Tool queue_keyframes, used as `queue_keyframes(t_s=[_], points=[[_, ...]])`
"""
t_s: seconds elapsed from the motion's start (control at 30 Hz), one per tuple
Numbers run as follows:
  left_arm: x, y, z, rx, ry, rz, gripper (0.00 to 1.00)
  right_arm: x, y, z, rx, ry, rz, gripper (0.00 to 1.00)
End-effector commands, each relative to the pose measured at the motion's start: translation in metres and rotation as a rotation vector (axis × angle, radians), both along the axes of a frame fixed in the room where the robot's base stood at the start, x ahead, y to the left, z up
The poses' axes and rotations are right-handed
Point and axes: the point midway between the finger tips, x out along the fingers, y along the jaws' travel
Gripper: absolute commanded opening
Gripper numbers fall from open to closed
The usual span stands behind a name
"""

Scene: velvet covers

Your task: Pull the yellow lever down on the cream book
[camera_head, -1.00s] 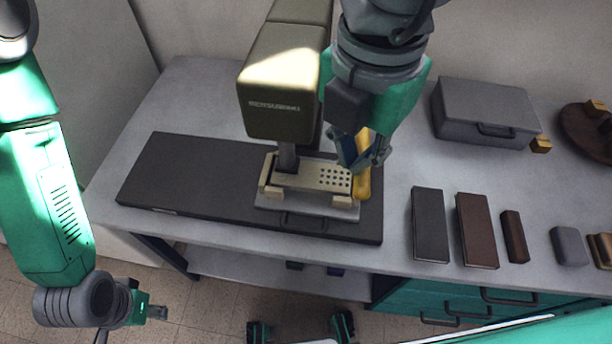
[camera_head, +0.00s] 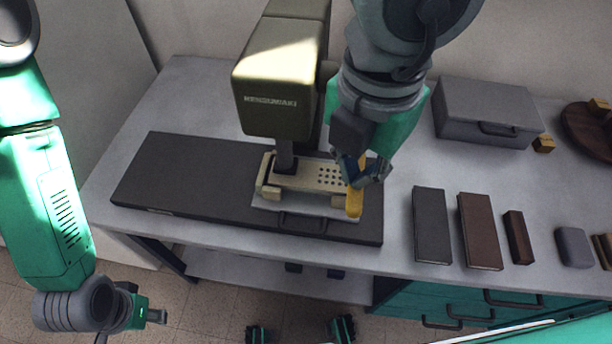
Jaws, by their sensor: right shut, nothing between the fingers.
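The cream piece with a perforated top (camera_head: 318,178) lies flat on a grey plate under the head of an olive-green press (camera_head: 280,90). The yellow lever (camera_head: 354,203) is at its right end, tilted, with its lower end toward the front edge. My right gripper (camera_head: 366,178) is shut with nothing between its fingers. Its fingertips are at the lever's upper part and hide some of it; I cannot tell if they touch. My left gripper (camera_head: 155,316) hangs low at the left, clear of the table; its finger opening is too small to judge.
A dark mat (camera_head: 170,175) lies under the press. A grey case (camera_head: 485,110) and a round brown board (camera_head: 590,130) stand at the back right. A black book (camera_head: 431,225), a brown book (camera_head: 479,230) and smaller blocks lie along the right front. The table's back left is clear.

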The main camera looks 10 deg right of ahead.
Motion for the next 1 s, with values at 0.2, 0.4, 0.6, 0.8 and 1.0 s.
queue_keyframes(t_s=[0.2,0.4,0.6,0.8,1.0], points=[[0.0,0.0,-0.003,0.0,0.0,-0.001,0.32,0.0,-0.003,-0.007,-0.001,0.001,-0.001,0.0],[0.0,0.0,-0.003,-0.001,0.0,-0.001,0.32,0.0,0.001,-0.006,-0.004,0.001,-0.001,0.0],[0.0,0.0,-0.006,0.0,0.0,-0.001,0.32,0.001,0.001,-0.013,-0.005,0.001,0.0,0.0],[0.0,0.0,-0.013,0.0,0.0,0.0,0.32,0.003,-0.003,-0.027,-0.004,0.001,0.0,0.0],[0.0,0.0,-0.018,0.0,0.0,-0.001,0.32,0.005,-0.007,-0.038,-0.001,0.001,0.0,0.0]])
